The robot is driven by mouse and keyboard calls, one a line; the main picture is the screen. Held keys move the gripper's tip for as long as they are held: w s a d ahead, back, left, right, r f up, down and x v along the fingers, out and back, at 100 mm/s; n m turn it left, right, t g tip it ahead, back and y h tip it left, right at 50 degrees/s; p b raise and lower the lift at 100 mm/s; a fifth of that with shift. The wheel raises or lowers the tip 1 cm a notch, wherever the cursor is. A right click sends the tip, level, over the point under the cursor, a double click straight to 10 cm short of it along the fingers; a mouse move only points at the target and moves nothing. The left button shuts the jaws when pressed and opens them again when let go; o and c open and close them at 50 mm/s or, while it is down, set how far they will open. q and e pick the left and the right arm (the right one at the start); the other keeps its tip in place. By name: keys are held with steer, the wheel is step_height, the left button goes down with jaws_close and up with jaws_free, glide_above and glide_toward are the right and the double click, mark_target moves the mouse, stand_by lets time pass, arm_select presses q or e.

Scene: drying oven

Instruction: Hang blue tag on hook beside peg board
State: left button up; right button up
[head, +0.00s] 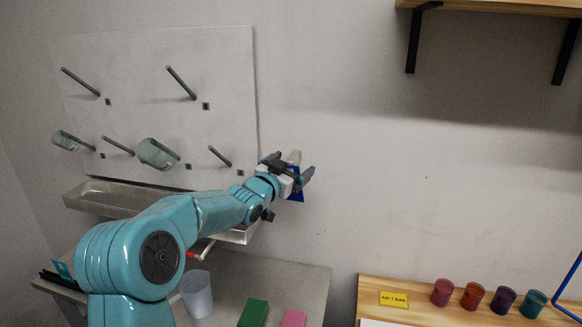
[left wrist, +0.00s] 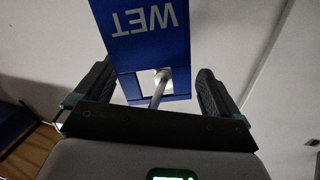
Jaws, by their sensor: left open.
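The blue tag (left wrist: 150,35) with "WET" on it, upside down in the left wrist view, is between my left fingers. The fingers are open and stand apart from its sides. A thin metal hook (left wrist: 158,92) with a pale round base shows at an opening near the tag's lower edge in that view and seems to pass through it. In the head view my left gripper (head: 290,168) is just right of the peg board (head: 225,75), and a blue part of the tag (head: 297,196) shows below it. The gripper hides most of the hook there. My right gripper is not in view.
Pegs on the board hold two pale green cups (head: 153,153). A metal trough (head: 95,197) runs under the board. A clear cup (head: 196,293), a green block (head: 253,313) and a pink block (head: 293,318) are on the grey table. Several coloured cups (head: 472,296) stand on the wooden surface at right.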

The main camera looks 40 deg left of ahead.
arm_select(q)
steer(key=shift+s, duration=0.1)
steer(key=shift+s+f+b, duration=0.1)
steer(key=shift+s+b, duration=0.15)
steer(key=shift+b, duration=0.05)
steer(key=b+v, duration=0.4)
steer(key=v, duration=1.1)
steer(key=shift+s+b, duration=0.3)
steer(key=shift+s+d, duration=0.1)
